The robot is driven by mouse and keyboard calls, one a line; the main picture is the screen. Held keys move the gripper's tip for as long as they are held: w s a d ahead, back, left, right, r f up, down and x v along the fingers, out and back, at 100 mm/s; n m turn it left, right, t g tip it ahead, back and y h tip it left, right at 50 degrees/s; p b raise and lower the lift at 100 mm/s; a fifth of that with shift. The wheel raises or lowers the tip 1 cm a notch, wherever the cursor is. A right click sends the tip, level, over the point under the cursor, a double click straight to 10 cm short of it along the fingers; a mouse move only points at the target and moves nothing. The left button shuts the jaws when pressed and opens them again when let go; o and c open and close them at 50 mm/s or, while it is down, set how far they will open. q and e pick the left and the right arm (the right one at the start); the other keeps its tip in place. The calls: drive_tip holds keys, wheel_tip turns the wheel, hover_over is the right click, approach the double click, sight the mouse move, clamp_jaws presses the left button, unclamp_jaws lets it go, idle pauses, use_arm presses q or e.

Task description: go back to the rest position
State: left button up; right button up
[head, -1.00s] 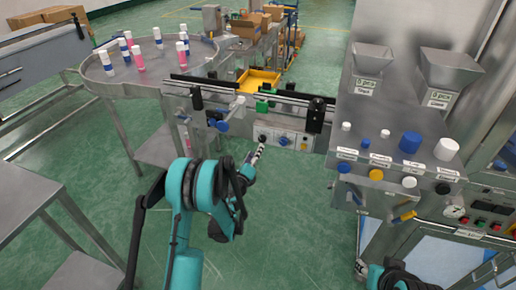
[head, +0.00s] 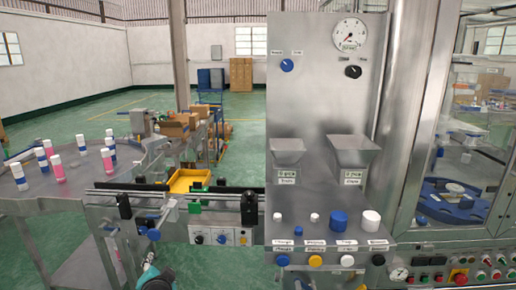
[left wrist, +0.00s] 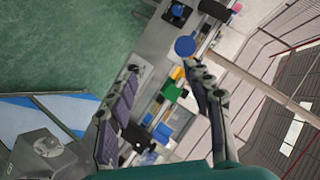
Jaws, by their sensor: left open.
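My left gripper (left wrist: 162,72) is open and empty in the left wrist view, with its two dark fingers spread apart. Behind the fingers, blurred machine parts show, including a blue round knob (left wrist: 185,46) and a green block (left wrist: 172,91). In the head view only a teal and black part of my left arm (head: 152,277) shows at the bottom edge, below the conveyor. My right gripper is not seen in either current view.
The machine panel (head: 325,110) with two hoppers, a gauge and several knobs stands in the middle. A round table (head: 95,185) with several bottles is at left. A conveyor rail (head: 165,190) and a yellow tray (head: 187,180) lie between. Open green floor is behind.

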use_arm(q)
drive_tip(key=s+d+f+n+g+h, duration=0.1)
drive_tip(key=s+d+f+n, duration=0.1)
drive_tip(key=s, duration=0.5)
drive_tip(key=s+d+f+n+g+h, duration=0.2)
drive_tip(key=s+d+f, duration=0.1)
drive_tip(key=s, duration=0.4)
drive_tip(key=s+d+f+n+g+h, duration=0.1)
drive_tip(key=s+d+f+n+g, duration=0.1)
drive_tip(key=s+d, duration=0.3)
drive_tip(key=shift+s+f+h, duration=0.35)
drive_tip(key=shift+s+h, duration=0.05)
drive_tip(key=shift+s, duration=0.55)
drive_tip(key=shift+a, duration=0.1)
